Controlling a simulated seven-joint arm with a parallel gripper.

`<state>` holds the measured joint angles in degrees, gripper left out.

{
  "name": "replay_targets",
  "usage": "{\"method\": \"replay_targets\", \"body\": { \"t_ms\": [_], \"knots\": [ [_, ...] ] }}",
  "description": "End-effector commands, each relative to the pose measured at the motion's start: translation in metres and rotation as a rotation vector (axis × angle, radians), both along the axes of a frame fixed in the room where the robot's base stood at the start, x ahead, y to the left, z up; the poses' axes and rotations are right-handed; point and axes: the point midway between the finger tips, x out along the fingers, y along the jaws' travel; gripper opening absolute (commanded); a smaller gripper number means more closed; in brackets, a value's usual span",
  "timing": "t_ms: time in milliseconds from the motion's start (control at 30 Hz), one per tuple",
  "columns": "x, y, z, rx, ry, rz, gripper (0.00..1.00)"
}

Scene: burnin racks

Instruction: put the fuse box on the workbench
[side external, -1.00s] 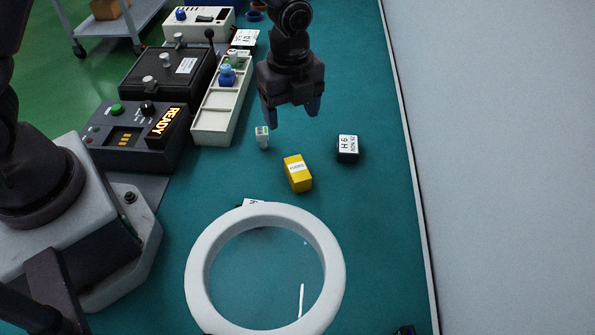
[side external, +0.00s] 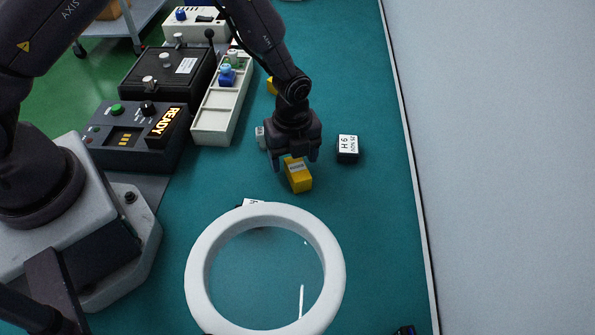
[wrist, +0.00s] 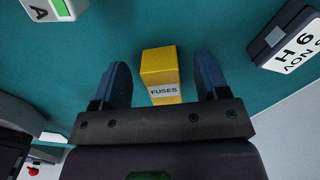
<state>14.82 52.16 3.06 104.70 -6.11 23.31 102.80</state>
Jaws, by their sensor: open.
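The fuse box is a yellow block (side external: 299,178) with a white label, resting on the teal workbench (side external: 375,230). In the wrist view the fuse box (wrist: 161,72) shows its "FUSES" label facing my gripper. My gripper (side external: 294,164) is low over the box, pointing down. In the wrist view its two blue-grey fingers (wrist: 163,78) stand apart, one on each side of the box. A gap of teal shows beside each finger, so neither appears to touch it. The gripper hides part of the box's far side in the side view.
A black box with a white label (side external: 348,149) stands to the right, and a small pale block (side external: 261,137) to the left. A white ring (side external: 196,275) is in front. A pale tray (side external: 212,128) and READY console (side external: 135,140) are at left. Another yellow item (side external: 271,86) lies behind.

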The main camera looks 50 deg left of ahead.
Motion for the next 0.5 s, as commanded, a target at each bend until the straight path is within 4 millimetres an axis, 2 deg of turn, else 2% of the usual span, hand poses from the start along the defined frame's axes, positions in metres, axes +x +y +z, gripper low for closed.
{"method": "replay_targets", "body": {
  "t_ms": [100, 333, 367, 500],
  "knots": [
    [-0.0003, 0.0004, -0.0116, 0.0, 0.001, 0.002, 0.68],
    [0.0002, 0.0002, -0.0131, 0.0, -0.001, 0.001, 0.68],
    [0.0002, 0.0002, -0.013, 0.0, -0.001, 0.001, 0.66],
    [0.0001, 0.0003, -0.0129, 0.0, -0.001, 0.001, 0.34]
  ]
}}
